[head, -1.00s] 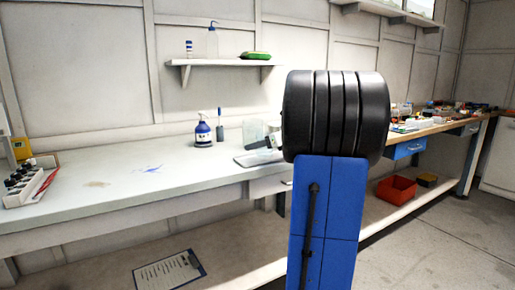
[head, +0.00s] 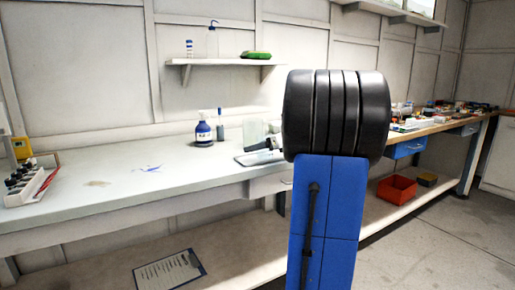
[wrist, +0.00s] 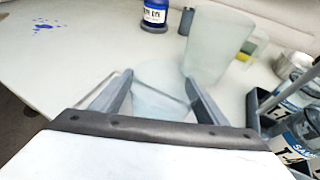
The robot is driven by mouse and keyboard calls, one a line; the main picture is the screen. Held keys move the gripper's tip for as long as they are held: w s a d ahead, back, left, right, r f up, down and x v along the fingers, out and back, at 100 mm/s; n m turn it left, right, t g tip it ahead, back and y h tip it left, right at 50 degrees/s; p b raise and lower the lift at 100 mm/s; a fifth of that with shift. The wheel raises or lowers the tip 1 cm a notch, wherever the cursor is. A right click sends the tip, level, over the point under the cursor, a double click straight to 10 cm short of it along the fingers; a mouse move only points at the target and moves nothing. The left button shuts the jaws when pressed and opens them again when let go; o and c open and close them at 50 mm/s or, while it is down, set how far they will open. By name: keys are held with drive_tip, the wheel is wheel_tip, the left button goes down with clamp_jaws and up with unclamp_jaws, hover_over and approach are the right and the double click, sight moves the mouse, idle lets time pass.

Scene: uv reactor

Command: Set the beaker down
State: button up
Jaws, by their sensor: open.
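A clear, pale beaker (wrist: 157,98) is between my fingers in the wrist view. It appears to rest on the white bench (wrist: 60,75), though its base is partly hidden by my gripper. My gripper (wrist: 159,78) is open, with one finger on each side of the beaker; whether either touches it I cannot tell. A taller frosted vessel (wrist: 208,42) stands just behind and to the right. In the head view my gripper (head: 262,146) is low over the bench (head: 130,185), partly hidden by my arm. A pale vessel (head: 252,131) shows behind it.
A blue-labelled spray bottle (head: 203,132) and a dark blue cylinder (head: 220,131) stand behind. In the wrist view a dark rack (wrist: 254,108) with labelled bottles (wrist: 298,133) is close on the right. The bench left of my gripper is mostly clear.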

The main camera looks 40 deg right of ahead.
drive_tip(key=v, duration=1.1)
drive_tip(key=shift+s+d+r, duration=0.1)
drive_tip(key=shift+s, duration=0.15)
